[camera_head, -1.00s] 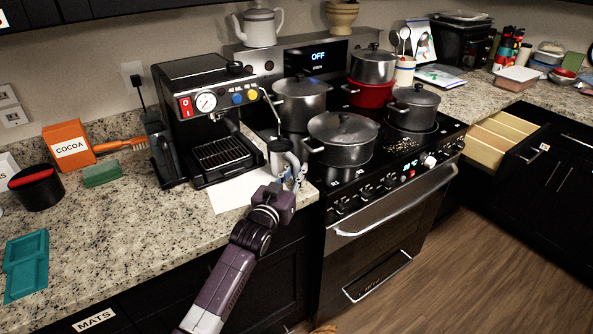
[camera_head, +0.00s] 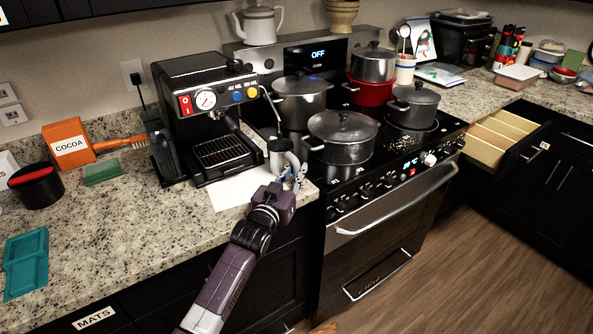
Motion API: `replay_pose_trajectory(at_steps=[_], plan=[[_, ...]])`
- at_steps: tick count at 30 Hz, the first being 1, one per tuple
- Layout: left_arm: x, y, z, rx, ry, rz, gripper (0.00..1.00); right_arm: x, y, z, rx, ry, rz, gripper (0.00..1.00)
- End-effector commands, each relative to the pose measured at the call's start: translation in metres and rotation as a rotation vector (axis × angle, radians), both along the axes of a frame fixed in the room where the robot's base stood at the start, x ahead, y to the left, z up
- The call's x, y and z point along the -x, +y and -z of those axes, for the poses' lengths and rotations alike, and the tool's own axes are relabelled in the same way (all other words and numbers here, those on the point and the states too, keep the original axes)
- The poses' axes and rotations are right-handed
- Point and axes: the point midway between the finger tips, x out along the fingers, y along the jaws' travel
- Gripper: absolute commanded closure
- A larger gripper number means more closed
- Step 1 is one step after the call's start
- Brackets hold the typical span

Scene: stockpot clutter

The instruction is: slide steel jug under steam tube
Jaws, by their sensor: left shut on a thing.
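The steel jug (camera_head: 279,151) stands on the counter to the right of the espresso machine (camera_head: 208,115), at the right end of a white sheet. My left gripper (camera_head: 293,174) is shut on the jug on its near right side; the fingers partly hide the jug's lower part. The thin steam tube (camera_head: 270,105) hangs from the machine's right side, just above and behind the jug. The jug looks upright. From this angle I cannot tell whether the tube's tip is over its mouth. My right gripper is not in view.
The stove (camera_head: 395,170) with several pots stands close to the right; the nearest lidded pot (camera_head: 342,138) is beside the jug. A white sheet (camera_head: 232,190) lies in front of the machine. A cocoa box (camera_head: 70,144) and a green sponge (camera_head: 102,172) are at left.

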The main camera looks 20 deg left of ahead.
Motion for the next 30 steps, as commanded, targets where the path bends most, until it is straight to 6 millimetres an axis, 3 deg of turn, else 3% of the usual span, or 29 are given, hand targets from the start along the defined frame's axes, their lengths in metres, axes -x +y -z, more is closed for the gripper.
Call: replay_pose_trajectory(at_steps=[5, 6, 11, 30], plan=[[0.0003, -0.0002, 0.0028, 0.002, 0.006, 0.0, 1.0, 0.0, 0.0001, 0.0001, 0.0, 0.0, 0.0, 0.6], [0.0003, -0.0002, 0.0031, 0.002, 0.006, 0.0, 0.84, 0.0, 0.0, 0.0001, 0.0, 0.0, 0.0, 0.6], [0.0003, -0.0003, 0.0028, 0.002, 0.005, 0.0, 0.66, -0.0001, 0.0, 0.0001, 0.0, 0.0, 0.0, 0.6], [0.0025, 0.0001, 0.0019, 0.002, 0.006, 0.0, 0.65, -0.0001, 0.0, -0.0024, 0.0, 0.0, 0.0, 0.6]])
